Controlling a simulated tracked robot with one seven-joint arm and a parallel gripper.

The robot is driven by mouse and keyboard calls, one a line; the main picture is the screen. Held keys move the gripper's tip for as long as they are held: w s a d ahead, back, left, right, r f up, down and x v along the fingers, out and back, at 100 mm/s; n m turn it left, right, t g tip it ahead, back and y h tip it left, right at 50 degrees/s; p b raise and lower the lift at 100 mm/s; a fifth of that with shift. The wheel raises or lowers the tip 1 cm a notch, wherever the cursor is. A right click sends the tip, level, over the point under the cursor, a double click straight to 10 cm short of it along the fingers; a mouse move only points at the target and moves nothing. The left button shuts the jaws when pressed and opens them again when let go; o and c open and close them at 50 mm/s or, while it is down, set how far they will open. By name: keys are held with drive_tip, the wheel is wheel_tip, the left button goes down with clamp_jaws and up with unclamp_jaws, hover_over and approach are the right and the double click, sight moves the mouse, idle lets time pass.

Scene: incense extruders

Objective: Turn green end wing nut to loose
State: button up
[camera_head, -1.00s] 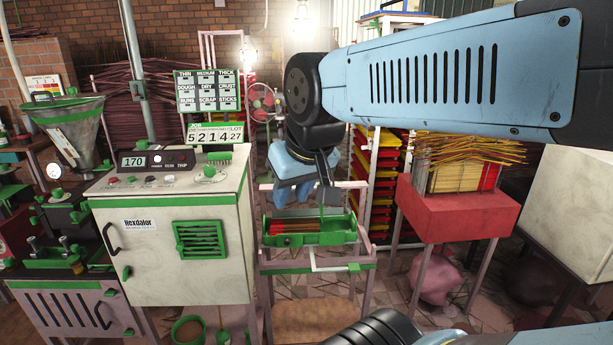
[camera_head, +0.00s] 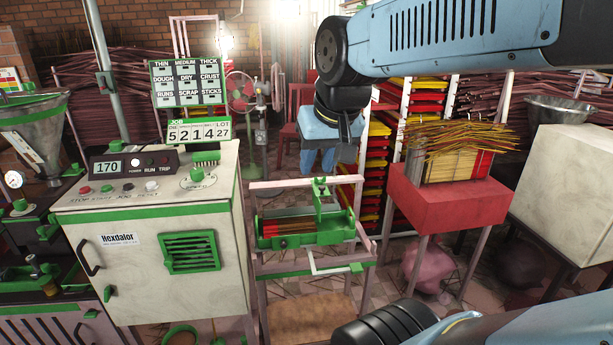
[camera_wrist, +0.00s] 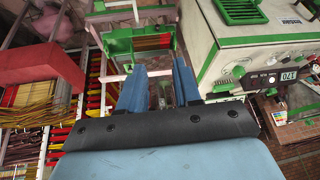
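My gripper (camera_head: 318,163) hangs fingers-down in the middle of the head view, above and behind the green stick tray (camera_head: 305,236). In the wrist view its two blue fingers (camera_wrist: 158,75) stand apart with nothing between them. Another small fitting (camera_head: 33,262) stands on the machine at the far left. I cannot tell which part is the green end wing nut, or its state.
A white cabinet (camera_head: 140,240) with a control panel stands left of the tray. A red block (camera_head: 448,190) bearing sticks stands right, with stacked red and yellow trays (camera_head: 375,170) behind. A pale box (camera_head: 568,180) is at far right. Some floor shows between them.

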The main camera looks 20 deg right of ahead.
drive_tip(key=w+d+r+m+g, duration=0.15)
drive_tip(key=w+d+m, duration=0.3)
drive_tip(key=w, duration=0.85)
drive_tip(key=m+g, duration=0.4)
drive_tip(key=m, duration=1.1)
hover_over(320, 180)
wheel_tip(320, 180, down, 17)
drive_tip(key=f, duration=1.3)
drive_tip(key=shift+w+d+f, duration=0.1)
drive_tip(key=shift+w+f, duration=0.1)
drive_tip(key=shift+w, duration=0.1)
drive_tip(key=shift+r, duration=0.1)
clamp_jaws()
